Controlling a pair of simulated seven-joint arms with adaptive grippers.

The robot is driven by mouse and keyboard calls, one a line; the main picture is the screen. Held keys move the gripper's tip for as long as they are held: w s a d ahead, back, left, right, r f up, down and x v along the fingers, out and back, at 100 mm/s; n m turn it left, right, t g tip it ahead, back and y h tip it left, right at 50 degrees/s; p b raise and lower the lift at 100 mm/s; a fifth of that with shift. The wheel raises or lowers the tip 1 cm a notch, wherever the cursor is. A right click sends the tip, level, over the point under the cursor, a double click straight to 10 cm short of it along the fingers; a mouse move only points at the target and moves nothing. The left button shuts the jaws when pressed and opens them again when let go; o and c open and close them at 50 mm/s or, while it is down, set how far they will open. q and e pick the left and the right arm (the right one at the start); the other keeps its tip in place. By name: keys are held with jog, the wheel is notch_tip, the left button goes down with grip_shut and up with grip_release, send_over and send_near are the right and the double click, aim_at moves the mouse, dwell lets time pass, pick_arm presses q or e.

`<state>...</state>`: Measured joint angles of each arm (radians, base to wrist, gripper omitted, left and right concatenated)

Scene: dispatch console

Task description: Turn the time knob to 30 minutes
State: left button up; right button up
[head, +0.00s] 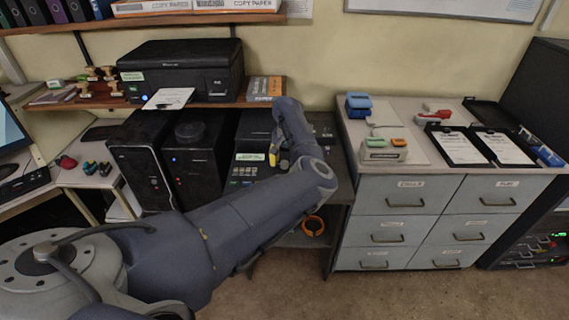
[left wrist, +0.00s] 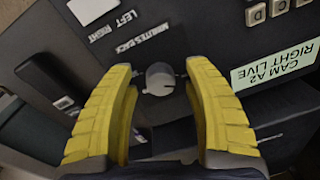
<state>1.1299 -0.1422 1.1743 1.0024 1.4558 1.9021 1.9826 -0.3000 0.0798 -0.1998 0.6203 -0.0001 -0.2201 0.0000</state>
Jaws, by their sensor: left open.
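The time knob (left wrist: 160,80) is a small round grey knob on the dark console panel, beside the "MINUTES BACK" lettering in the left wrist view. It sits between the two yellow fingers of my left gripper (left wrist: 159,68). The gripper is open, with a visible gap on each side of the knob. The knob's setting is too small to read. In the head view my left gripper (head: 275,155) is at the dark console (head: 252,133), and I cannot make out the knob there. My right gripper is not in view.
A "CAM A2 RIGHT LIVE" label (left wrist: 280,66) and keys (left wrist: 256,15) lie right of the knob. A black slider or handle (left wrist: 45,82) is on the left. In the head view a black computer tower (head: 142,160) and a grey drawer cabinet (head: 405,195) flank the console.

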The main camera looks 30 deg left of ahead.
pick_arm(q)
jog(key=shift+o, duration=0.3)
grip_shut()
